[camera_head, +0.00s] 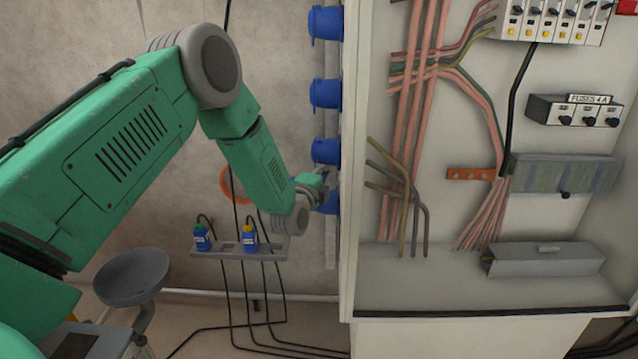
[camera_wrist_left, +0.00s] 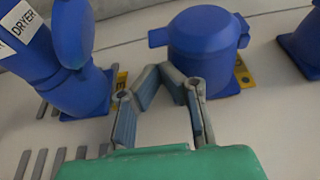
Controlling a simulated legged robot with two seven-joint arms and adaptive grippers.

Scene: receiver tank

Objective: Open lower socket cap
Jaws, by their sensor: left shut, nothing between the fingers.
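Several blue sockets line the left side of the cabinet in the head view. The lowest socket (camera_head: 328,203) is partly hidden behind my left gripper (camera_head: 320,179). In the left wrist view a blue socket with a closed round cap (camera_wrist_left: 204,45) stands just beyond my left gripper (camera_wrist_left: 160,74). The gripper is shut and empty, its fingertips close to the cap's lower left side; I cannot tell if they touch. To the left, another blue socket (camera_wrist_left: 72,82) has a raised lid and a part labelled DRYER. My right gripper is not in view.
The open cabinet (camera_head: 349,240) holds pipes, fuses and grey boxes. A small shelf (camera_head: 215,251) with two blue bottles and hanging cables is below my left wrist. A round stool (camera_head: 132,277) stands at lower left. Another blue socket (camera_wrist_left: 304,45) is at the wrist view's right edge.

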